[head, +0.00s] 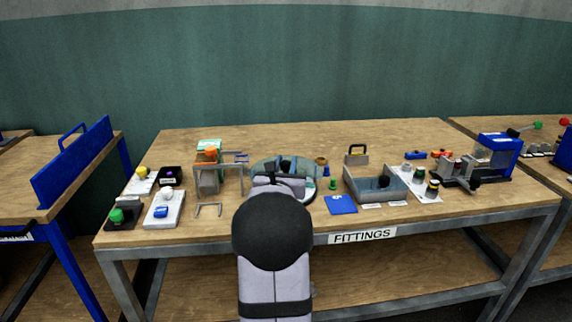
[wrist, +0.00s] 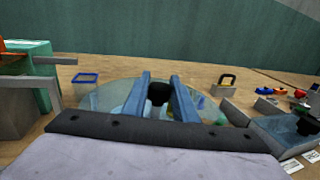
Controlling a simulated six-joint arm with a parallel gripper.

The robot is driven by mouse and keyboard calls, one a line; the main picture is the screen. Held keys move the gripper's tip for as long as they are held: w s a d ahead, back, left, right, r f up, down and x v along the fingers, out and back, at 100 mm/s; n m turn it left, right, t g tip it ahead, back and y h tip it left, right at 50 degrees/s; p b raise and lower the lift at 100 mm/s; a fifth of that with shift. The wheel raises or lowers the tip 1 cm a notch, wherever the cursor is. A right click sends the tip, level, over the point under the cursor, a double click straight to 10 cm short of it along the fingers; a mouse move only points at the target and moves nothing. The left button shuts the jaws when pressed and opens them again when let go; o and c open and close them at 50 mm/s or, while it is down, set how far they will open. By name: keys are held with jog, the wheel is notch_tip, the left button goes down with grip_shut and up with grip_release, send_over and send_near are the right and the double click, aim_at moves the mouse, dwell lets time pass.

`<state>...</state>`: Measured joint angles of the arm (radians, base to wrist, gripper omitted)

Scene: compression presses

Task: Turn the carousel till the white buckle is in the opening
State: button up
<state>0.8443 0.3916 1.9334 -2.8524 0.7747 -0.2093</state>
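The carousel (head: 312,188) is a low round unit with a clear, bluish cover near the middle of the table; its cover also shows in the wrist view (wrist: 103,96). A black knob (wrist: 158,93) stands at its middle. My gripper (wrist: 160,76) is over the carousel, with one blue finger on each side of the knob. The fingers are apart with the knob between them; I cannot tell if they press on it. My arm hides much of the carousel in the head view. I cannot make out the white buckle or the opening.
A grey stand with an orange-topped part (head: 207,170) is left of the carousel. Table is bare behind.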

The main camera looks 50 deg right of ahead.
jog(key=o, duration=0.4)
jog(key=shift+b+v, duration=0.3)
jog(key=shift+v, duration=3.35)
